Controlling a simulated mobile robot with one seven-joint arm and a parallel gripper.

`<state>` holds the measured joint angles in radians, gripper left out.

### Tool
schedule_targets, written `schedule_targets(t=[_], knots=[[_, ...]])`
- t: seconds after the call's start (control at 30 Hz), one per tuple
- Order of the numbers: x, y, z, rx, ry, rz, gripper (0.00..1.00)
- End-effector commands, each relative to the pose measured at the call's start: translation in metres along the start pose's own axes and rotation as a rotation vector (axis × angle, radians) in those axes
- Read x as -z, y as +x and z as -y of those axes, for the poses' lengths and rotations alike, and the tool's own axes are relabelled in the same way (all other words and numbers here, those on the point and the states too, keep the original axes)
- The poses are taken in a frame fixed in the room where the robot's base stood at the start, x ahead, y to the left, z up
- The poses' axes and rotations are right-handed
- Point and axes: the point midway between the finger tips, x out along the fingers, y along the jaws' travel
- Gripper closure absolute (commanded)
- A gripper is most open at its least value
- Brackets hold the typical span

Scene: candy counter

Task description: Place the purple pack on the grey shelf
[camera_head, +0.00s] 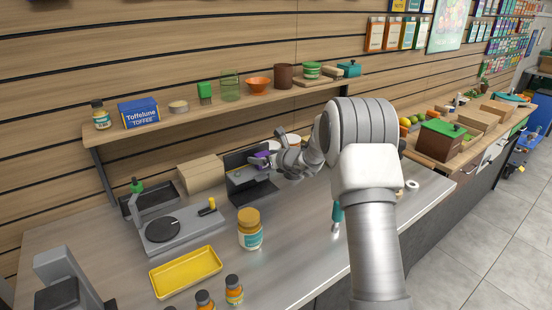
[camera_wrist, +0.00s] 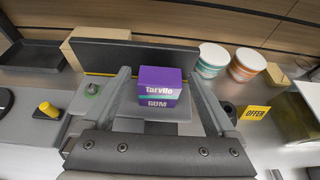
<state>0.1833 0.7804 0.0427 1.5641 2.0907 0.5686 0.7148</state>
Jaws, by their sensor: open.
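The purple pack (camera_wrist: 160,86), a small box labelled "Tarvilo GUM", is between my gripper's two fingers (camera_wrist: 158,76) in the wrist view. The fingers are open, with a gap on each side of the pack. The pack is upright over the grey shelf (camera_wrist: 119,105), a light ledge in front of a dark upright panel. I cannot tell for sure whether it rests on it. In the head view the pack (camera_head: 263,158) is partly hidden by my gripper (camera_head: 277,160), and the grey shelf (camera_head: 240,177) shows below it.
A dark upright panel (camera_wrist: 135,56) stands right behind the pack. Two white tubs (camera_wrist: 210,60) are close on the right. A cardboard box (camera_head: 203,175) is on the left. A scale-like device (camera_head: 180,234), a jar (camera_head: 249,230) and a yellow tray (camera_head: 186,288) stand nearer on the counter.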

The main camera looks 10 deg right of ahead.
Motion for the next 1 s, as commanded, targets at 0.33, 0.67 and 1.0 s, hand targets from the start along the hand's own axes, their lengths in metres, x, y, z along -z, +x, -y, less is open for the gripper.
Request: schedule_targets(t=[0.33,0.67,1.0], knots=[[0.001,-0.068,0.001,0.003,0.000,0.001,0.08],[0.000,-0.106,0.000,0.000,-0.001,0.000,0.08],[-0.040,-0.159,-0.081,-0.180,-0.448,-0.016,0.08]])
